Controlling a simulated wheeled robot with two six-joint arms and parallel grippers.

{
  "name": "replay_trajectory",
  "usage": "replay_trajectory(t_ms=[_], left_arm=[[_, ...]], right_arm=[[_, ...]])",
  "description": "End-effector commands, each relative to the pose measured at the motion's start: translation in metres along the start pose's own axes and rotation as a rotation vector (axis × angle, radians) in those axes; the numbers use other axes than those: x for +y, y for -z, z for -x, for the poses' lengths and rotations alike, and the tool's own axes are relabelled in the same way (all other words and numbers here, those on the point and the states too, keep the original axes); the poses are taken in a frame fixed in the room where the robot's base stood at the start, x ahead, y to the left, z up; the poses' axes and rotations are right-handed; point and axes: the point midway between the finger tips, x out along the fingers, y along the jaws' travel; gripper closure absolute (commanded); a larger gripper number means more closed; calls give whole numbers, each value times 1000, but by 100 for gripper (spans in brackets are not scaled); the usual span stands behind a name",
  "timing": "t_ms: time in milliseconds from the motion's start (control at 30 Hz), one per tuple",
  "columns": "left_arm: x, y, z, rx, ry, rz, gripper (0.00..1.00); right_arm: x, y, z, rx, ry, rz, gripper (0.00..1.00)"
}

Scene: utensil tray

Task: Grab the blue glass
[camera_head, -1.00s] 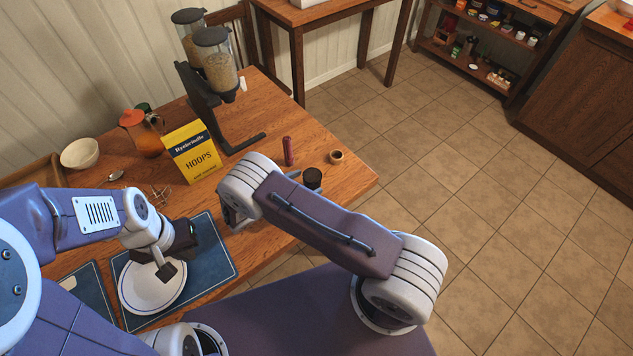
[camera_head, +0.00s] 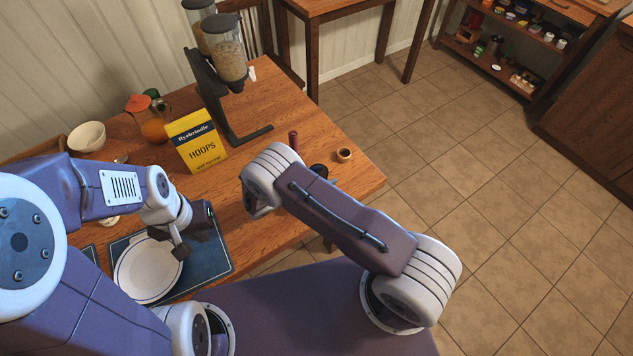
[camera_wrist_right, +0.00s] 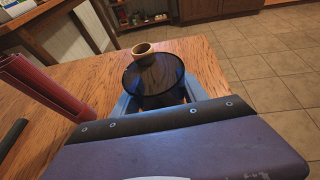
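The blue glass (camera_wrist_right: 154,78) is dark and see-through and stands on the wooden table in the right wrist view. In the head view only its dark upper part (camera_head: 319,170) shows beside my right arm. My right gripper (camera_wrist_right: 160,102) has a light-blue finger on each side of the glass, close against it. I cannot tell whether the fingers press on it.
A small wooden cup (camera_head: 344,154) stands just beyond the glass. A red cylinder (camera_head: 293,140) stands to its left. A yellow box (camera_head: 198,142), a cereal dispenser (camera_head: 228,65) and a jug (camera_head: 154,130) stand further back. A white plate (camera_head: 146,272) lies on a blue mat (camera_head: 215,267).

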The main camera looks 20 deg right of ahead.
Motion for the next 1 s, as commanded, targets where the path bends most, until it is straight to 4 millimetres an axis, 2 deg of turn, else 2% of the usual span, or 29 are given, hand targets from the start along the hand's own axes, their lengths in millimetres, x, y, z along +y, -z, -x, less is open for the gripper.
replay_trajectory(t_ms=[267, 367, 500, 900, 1000], left_arm=[[0, 0, 0, 0, 0, 0, 100], [0, 0, 0, 0, 0, 0, 100], [0, 0, 1, 0, 0, 0, 100], [0, 1, 4, 0, 0, 0, 100], [0, 1, 4, 0, 0, 0, 100]], right_arm=[[0, -2, 1, 2, 1, 0, 97], [0, -12, 5, 2, 0, -1, 97], [1, -37, 15, 2, -1, -3, 97], [-82, -100, 4, 1, 2, 0, 97], [-96, -111, 2, 0, 2, -1, 97]])
